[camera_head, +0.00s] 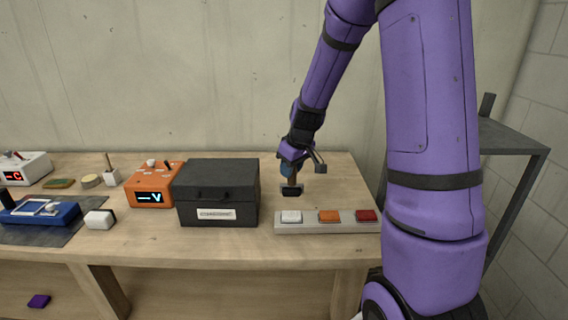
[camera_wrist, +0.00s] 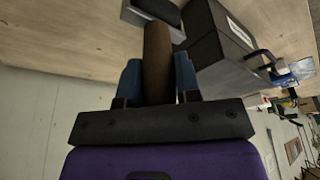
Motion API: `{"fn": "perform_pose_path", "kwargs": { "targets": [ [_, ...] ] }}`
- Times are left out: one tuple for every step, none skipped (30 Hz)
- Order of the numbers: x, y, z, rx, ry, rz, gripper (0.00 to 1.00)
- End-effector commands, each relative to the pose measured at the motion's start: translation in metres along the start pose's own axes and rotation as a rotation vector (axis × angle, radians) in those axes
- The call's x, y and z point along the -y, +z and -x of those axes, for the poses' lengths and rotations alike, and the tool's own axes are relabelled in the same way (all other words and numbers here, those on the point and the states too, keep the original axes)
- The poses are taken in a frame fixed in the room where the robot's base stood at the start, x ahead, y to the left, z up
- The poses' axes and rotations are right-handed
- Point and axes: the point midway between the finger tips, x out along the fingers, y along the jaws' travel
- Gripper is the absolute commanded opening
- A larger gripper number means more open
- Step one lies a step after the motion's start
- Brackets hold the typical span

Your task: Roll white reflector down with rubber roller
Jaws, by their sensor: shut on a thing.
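My gripper (camera_head: 290,172) is shut on the wooden handle of the rubber roller; the brown handle (camera_wrist: 157,62) stands between the blue fingers in the wrist view. The dark roller head (camera_head: 291,189) points down at the handle's lower end. The white reflector (camera_head: 291,216) sits at the left end of a pale grey bar (camera_head: 307,227) on the workbench. An orange reflector (camera_head: 329,216) and a red reflector (camera_head: 366,215) sit to its right. In the head view the roller head shows just above and behind the white reflector, apart from it.
A dark lidded box (camera_head: 218,193) stands close left of the bar. An orange device (camera_head: 151,187) with a lit display is beyond it. A blue tool (camera_head: 42,212) and a white block (camera_head: 99,219) lie farther left. A concrete wall (camera_head: 180,75) is behind the bench.

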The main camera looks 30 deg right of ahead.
Motion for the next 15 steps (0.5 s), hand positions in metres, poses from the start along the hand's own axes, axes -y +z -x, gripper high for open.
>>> {"fn": "perform_pose_path", "kwargs": {
  "targets": [
    [0.0,0.0,0.0,0.0,0.0,0.0,0.0],
    [0.0,0.0,0.0,0.0,0.0,0.0,0.0],
    [0.0,0.0,0.0,0.0,0.0,0.0,0.0],
    [0.0,0.0,0.0,0.0,0.0,0.0,0.0],
    [0.0,0.0,0.0,0.0,0.0,0.0,0.0],
    [0.0,0.0,0.0,0.0,0.0,0.0,0.0],
    [0.0,0.0,0.0,0.0,0.001,0.0,0.0],
    [0.0,0.001,0.0,0.001,0.002,0.0,0.0],
    [0.0,0.001,0.0,0.002,0.003,0.0,0.0],
    [0.0,0.001,-0.001,0.002,0.003,0.0,0.0],
    [0.0,0.002,-0.002,0.002,0.002,0.0,0.0],
    [0.0,0.002,-0.004,0.002,0.002,0.0,0.0],
    [0.0,0.003,-0.006,0.002,0.002,0.0,0.0],
    [0.0,0.003,-0.008,0.002,0.002,0.0,0.0],
    [0.0,0.004,-0.011,0.002,0.002,0.0,0.0]
  ]
}}
